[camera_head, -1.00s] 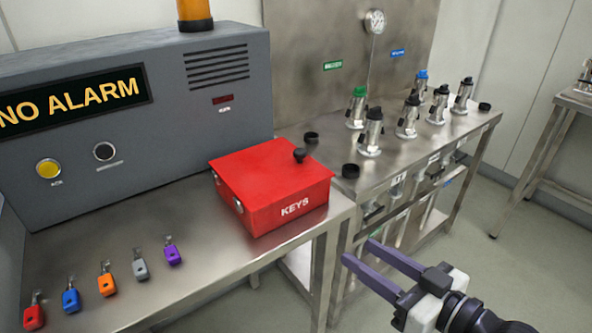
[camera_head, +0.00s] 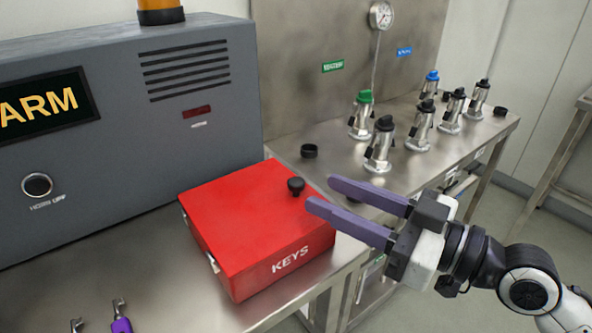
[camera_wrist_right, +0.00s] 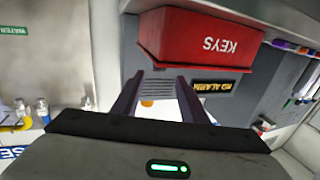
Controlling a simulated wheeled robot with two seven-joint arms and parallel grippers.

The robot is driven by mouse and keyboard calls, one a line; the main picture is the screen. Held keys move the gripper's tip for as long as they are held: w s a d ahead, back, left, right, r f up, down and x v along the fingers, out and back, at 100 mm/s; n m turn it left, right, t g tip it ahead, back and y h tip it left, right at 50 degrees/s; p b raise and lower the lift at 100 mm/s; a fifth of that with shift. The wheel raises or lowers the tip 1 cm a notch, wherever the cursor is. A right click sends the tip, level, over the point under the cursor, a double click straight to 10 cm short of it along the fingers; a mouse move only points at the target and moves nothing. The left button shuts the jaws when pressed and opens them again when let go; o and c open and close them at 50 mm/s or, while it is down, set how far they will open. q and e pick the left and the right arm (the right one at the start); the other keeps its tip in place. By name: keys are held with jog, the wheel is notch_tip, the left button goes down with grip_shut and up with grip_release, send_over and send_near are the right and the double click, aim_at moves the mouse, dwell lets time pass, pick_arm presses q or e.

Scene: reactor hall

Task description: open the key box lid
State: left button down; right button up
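The red key box (camera_head: 250,225) sits on the steel table with its lid shut, and a black knob (camera_head: 296,186) stands on the lid's right part. The white word KEYS is on its front. My right gripper (camera_head: 318,193) is open and empty. Its purple fingers point left, with the tips just right of the knob and near the box's right edge; I cannot tell their exact height above the lid. In the right wrist view the box (camera_wrist_right: 208,38) appears upside down beyond the open fingers (camera_wrist_right: 157,76). My left gripper is not in view.
A grey alarm cabinet (camera_head: 200,125) stands behind and left of the box. A purple key (camera_head: 121,324) lies at the table's front. The steel bench to the right holds several valves, including a green-topped one (camera_head: 362,115), and a loose black cap (camera_head: 309,150).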

aim_at(304, 184)
jog(key=p+x, duration=0.1)
jog(key=x, duration=0.6)
jog(key=shift+w+a+f, duration=0.1)
jog(key=shift+w+a, duration=0.05)
jog(key=shift+w, duration=0.05)
jog(key=shift+c, duration=0.2)
grip_shut()
